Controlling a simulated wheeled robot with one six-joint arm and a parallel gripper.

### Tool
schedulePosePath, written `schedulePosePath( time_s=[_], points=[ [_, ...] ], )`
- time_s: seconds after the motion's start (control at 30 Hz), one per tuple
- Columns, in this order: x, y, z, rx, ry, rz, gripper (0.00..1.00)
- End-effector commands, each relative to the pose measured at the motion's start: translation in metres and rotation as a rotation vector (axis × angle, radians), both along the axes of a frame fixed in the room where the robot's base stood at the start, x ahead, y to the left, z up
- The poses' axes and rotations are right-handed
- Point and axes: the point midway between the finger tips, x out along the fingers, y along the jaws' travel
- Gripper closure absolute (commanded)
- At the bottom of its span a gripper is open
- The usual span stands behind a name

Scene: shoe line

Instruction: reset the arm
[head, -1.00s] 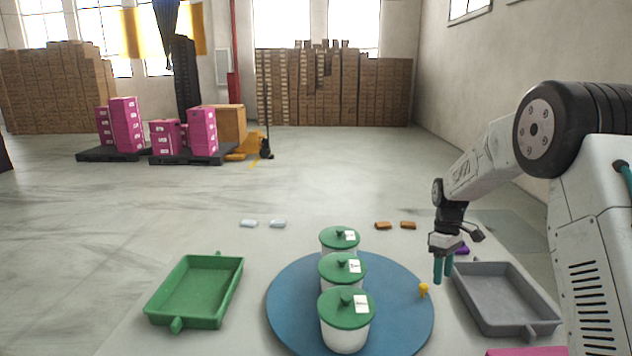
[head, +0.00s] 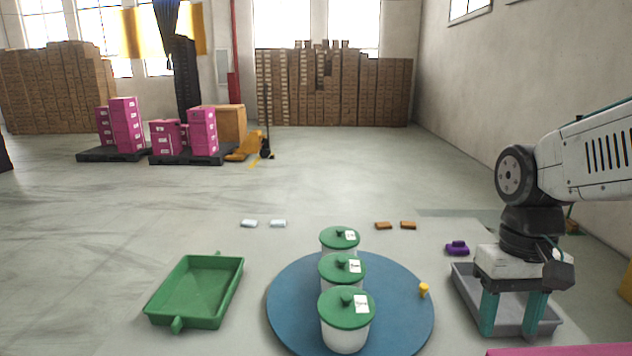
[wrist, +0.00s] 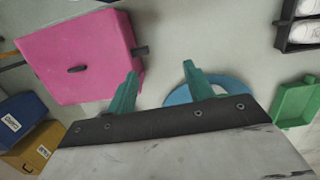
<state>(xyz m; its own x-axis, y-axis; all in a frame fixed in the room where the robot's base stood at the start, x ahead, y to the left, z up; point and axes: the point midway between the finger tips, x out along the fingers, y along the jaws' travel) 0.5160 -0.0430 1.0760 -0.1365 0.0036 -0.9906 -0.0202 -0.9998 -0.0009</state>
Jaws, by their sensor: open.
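My gripper (head: 513,312) hangs at the right in the head view, its two green fingers apart with nothing between them. The fingers cover part of the grey tray (head: 468,283), and I cannot tell their height above it. In the wrist view my gripper (wrist: 158,85) shows the same spread, empty fingers. Beyond them there are a pink box (wrist: 75,50) with a dark handle at the left and part of the blue round mat (wrist: 225,84) behind the right finger.
Three white tubs with green lids (head: 340,268) stand on the blue mat (head: 290,310), beside a small yellow peg (head: 424,290). A green tray (head: 197,290) lies left. A purple piece (head: 457,248) and small brown blocks (head: 383,225) lie behind. Dark blue (wrist: 22,118) and yellow (wrist: 36,143) bins show lower left.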

Motion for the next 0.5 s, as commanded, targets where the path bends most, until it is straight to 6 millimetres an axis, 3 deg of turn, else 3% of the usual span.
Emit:
schedulePosePath(
  time_s=[0.1,0.3,0.5],
  points=[
    [-0.035,0.004,0.003,-0.005,-0.042,-0.018,0.48],
    [-0.079,0.009,0.005,-0.007,-0.124,-0.002,0.48],
    [-0.095,0.011,0.017,-0.007,-0.217,0.01,0.48]
  ],
)
